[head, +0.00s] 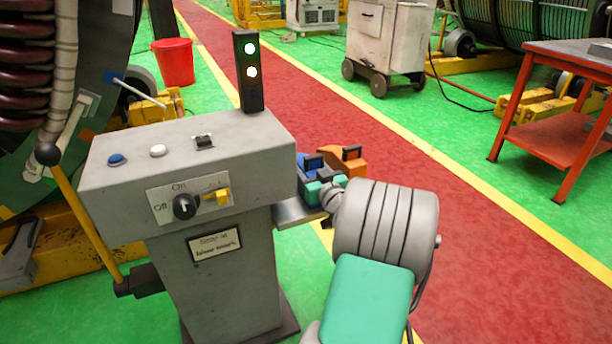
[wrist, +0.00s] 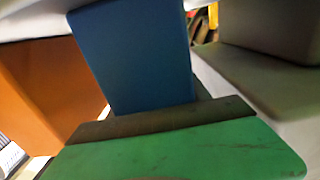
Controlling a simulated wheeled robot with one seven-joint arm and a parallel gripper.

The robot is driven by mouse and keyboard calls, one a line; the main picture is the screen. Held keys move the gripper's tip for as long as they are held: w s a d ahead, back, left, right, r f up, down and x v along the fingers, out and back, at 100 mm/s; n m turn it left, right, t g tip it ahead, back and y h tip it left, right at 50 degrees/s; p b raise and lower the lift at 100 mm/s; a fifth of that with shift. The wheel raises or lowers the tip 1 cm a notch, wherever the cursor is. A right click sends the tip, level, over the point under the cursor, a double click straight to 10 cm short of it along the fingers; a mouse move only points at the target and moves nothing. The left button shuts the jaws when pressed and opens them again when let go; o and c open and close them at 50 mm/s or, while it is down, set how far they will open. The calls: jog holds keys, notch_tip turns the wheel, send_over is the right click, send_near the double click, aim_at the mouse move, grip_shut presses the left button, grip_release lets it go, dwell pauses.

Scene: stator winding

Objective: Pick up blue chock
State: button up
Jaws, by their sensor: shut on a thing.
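The blue chock (head: 310,162) is at the shelf on the right side of the grey control console, partly hidden by my gripper. In the wrist view the blue chock (wrist: 135,55) fills the upper middle, against the brown pad of a green finger. My gripper (head: 323,184), with green fingers, is shut on the blue chock. It also shows in the wrist view (wrist: 165,122), where only one finger is clear. I cannot tell whether the chock still touches the shelf.
An orange chock (head: 346,158) sits just right of the blue one. The grey shelf (head: 291,212) juts from the console (head: 215,275), which carries a signal light (head: 248,78). A red bucket (head: 174,62) stands behind. The red walkway (head: 470,245) is clear on the right.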

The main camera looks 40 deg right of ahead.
jog(key=c, duration=0.8)
jog(key=shift+r, duration=0.1)
jog(key=shift+r, duration=0.1)
notch_tip(320, 180, up, 28)
jog(key=p, duration=0.8)
